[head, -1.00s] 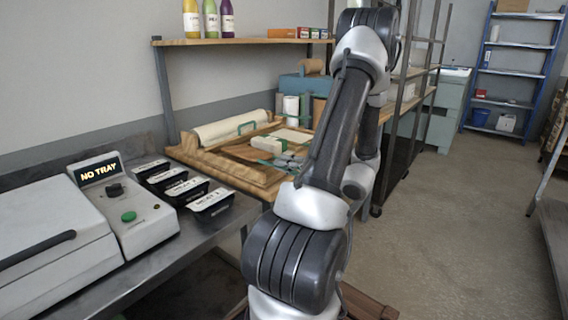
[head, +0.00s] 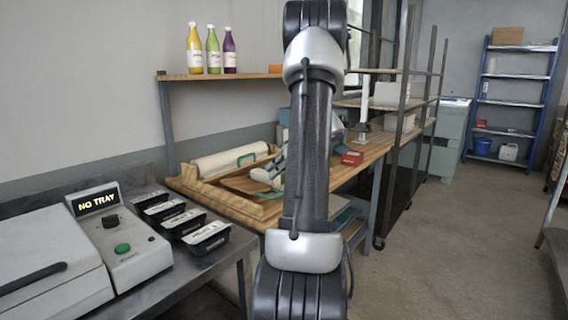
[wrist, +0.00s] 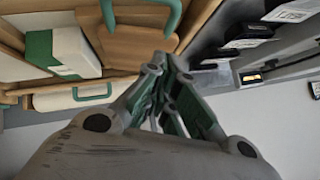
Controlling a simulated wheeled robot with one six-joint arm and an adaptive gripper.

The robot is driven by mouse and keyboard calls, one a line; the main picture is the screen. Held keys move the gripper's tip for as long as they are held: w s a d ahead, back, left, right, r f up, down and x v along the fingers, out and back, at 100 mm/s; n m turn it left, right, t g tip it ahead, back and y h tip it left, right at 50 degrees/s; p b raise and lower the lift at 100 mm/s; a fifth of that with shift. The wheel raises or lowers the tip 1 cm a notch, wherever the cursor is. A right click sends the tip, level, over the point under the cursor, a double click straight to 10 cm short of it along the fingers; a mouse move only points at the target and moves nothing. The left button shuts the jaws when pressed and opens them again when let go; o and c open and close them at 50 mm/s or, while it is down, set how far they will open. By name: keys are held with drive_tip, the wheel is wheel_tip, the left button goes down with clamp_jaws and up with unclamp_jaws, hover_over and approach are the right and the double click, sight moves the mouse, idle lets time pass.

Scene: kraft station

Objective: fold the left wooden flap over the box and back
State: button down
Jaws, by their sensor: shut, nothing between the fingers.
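A wooden folding frame (head: 222,202) lies on the bench in the head view. A brown wooden flap (head: 234,182) with a green handle lies inside it. In the wrist view, a brown wooden flap (wrist: 135,48) has a green handle near the top edge. A white box with a green band (wrist: 78,48) is left of this flap. In the head view the box is mostly hidden behind my arm. My gripper (wrist: 165,95) is shut and empty, its fingers in front of the flap. I cannot tell whether they touch it.
A cream padded piece (head: 228,161) with a green handle runs along the frame's back. Black trays (head: 206,237) stand in a row beside the grey sealing machine (head: 118,236), whose display reads NO TRAY. Bottles (head: 213,55) stand on a shelf above. The floor at right is clear.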

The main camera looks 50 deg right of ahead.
sight(266, 190)
drive_tip(key=f, duration=0.1)
drive_tip(key=a+f, duration=0.1)
drive_tip(key=f, duration=0.1)
drive_tip(key=a+f, duration=0.1)
drive_tip(key=shift+w+f, duration=0.3)
drive_tip(key=shift+w, duration=0.05)
drive_tip(key=shift+a+f+h, duration=0.35)
drive_tip(key=shift+f+h, duration=0.05)
drive_tip(key=shift+a+f+n, duration=0.2)
drive_tip(key=shift+f+n, duration=0.1)
drive_tip(key=shift+f, duration=0.35)
drive_tip(key=shift+r, duration=0.1)
